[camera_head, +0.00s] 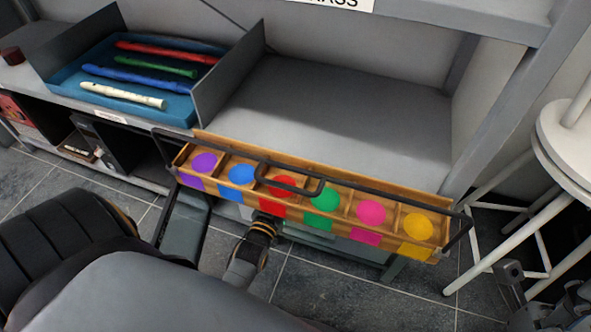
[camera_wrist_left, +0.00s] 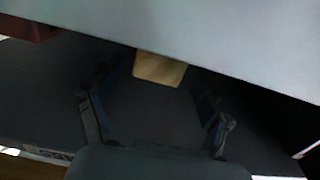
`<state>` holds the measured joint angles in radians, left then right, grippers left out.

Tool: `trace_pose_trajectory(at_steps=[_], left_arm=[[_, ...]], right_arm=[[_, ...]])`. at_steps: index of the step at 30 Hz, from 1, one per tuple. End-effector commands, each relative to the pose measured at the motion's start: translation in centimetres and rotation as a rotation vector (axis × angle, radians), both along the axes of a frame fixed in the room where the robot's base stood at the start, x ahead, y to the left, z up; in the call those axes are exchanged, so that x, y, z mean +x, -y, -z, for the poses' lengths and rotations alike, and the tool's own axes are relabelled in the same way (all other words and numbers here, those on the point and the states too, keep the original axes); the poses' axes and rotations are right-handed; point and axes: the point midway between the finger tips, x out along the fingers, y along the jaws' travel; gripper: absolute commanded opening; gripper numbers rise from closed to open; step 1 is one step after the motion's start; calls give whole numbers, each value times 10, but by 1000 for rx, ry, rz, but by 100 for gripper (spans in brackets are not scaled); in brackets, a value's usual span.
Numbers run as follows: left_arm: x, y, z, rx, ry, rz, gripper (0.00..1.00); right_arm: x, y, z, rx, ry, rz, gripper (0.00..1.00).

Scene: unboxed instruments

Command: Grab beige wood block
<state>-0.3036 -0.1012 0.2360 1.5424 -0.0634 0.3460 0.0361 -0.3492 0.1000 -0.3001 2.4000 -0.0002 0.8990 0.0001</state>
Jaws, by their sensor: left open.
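The beige wood block (camera_wrist_left: 160,69) shows in the left wrist view, partly covered at its top by a pale grey edge. It sits in a dark space just beyond my left gripper (camera_wrist_left: 151,88). The gripper's two fingers are spread and empty, with the block ahead of the gap between them. In the head view I cannot make out the block, and my left gripper's fingers are hidden below the shelf front. Grey parts of what seems to be my right gripper (camera_head: 562,305) show at the lower right corner, cut off by the frame; its jaws are unclear.
A wooden rack (camera_head: 388,197) with several coloured discs and a black handle runs along the shelf front, above my left arm. A blue tray (camera_head: 72,72) holds several recorders at the upper left. The grey shelf (camera_head: 340,110) is bare. A white stool (camera_head: 565,150) stands right.

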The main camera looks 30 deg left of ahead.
Motion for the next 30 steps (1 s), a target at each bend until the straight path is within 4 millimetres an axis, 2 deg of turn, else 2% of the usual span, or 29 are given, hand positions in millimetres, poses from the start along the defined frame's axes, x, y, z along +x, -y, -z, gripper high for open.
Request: trace_pose_trajectory(at_steps=[3,9,19,28,30], left_arm=[[16,-2,0,0,6,0,78],[44,-7,-3,1,4,0,78],[49,-8,-4,0,1,0,76],[49,-8,-4,0,1,0,15],[49,-8,-5,1,3,0,13]], right_arm=[[1,0,8,-2,11,0,40],[6,-2,-3,-5,66,4,40],[6,-2,-7,-6,71,4,40],[6,-2,-7,-6,72,3,40],[6,-2,-7,-6,72,3,40]])
